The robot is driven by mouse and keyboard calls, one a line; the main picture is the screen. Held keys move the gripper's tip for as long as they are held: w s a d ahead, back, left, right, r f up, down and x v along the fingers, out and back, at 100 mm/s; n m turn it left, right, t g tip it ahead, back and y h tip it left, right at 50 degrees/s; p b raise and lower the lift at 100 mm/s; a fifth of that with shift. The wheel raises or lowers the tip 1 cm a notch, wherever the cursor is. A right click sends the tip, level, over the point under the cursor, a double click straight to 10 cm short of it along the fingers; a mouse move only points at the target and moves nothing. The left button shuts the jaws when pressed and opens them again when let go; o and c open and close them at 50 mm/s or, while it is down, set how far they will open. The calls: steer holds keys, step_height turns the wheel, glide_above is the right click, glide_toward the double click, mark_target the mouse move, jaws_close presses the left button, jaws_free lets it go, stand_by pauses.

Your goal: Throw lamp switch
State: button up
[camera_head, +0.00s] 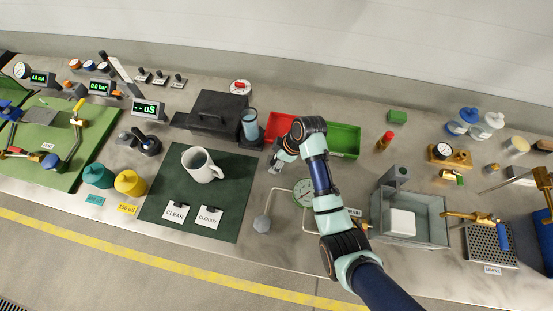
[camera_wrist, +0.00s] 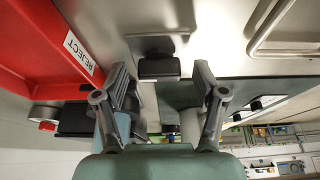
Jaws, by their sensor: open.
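My gripper (camera_head: 276,167) is above the table, beside the red bin (camera_head: 281,127) and near the right edge of the dark green mat (camera_head: 226,228). In the wrist view my gripper (camera_wrist: 160,78) is open and empty, with its fingers apart. A small black block on a dark plate (camera_wrist: 158,68) shows between and just beyond the fingertips. It may be the lamp switch, but no label on it can be read. I cannot tell whether the fingers touch it. In the head view my gripper hides this spot.
The red bin's REJECT label (camera_wrist: 82,53) is close on the left in the wrist view. A green bin (camera_head: 344,139), a white mug (camera_head: 203,165), a blue-grey cup (camera_head: 250,127) and a black box (camera_head: 218,112) stand nearby. A round green dial (camera_head: 303,193) with tubing lies in front.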

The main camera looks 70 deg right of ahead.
steer(key=c, duration=1.1)
steer(key=shift+c, duration=0.2)
steer(key=shift+r+m+p, duration=0.1)
steer(key=shift+m+p, duration=0.2)
steer(key=shift+p, duration=0.25)
steer(key=shift+r+m+h+p, duration=0.15)
steer(key=shift+m+h+p, duration=0.15)
steer(key=shift+m+p, duration=0.4)
steer(key=m+h+p, duration=0.1)
steer(key=m+p, duration=0.2)
steer(key=p, duration=0.1)
steer(key=shift+a, duration=0.2)
steer(key=m+h+p, duration=0.1)
steer(key=m+p, duration=0.1)
steer(key=m, duration=0.1)
steer(key=shift+w+m+g+h+p, duration=0.1)
steer(key=shift+m+g+h+p, duration=0.2)
steer(key=shift+g+p, duration=0.1)
steer(key=shift+f+m+g+h+p, duration=0.1)
steer(key=shift+m+g+h+p, duration=0.25)
steer(key=shift+m, duration=0.45)
steer(key=shift+f+m+g+h+p, duration=0.15)
steer(key=shift+m+p, duration=0.25)
steer(key=shift+m, duration=0.4)
steer(key=shift+a, duration=0.1)
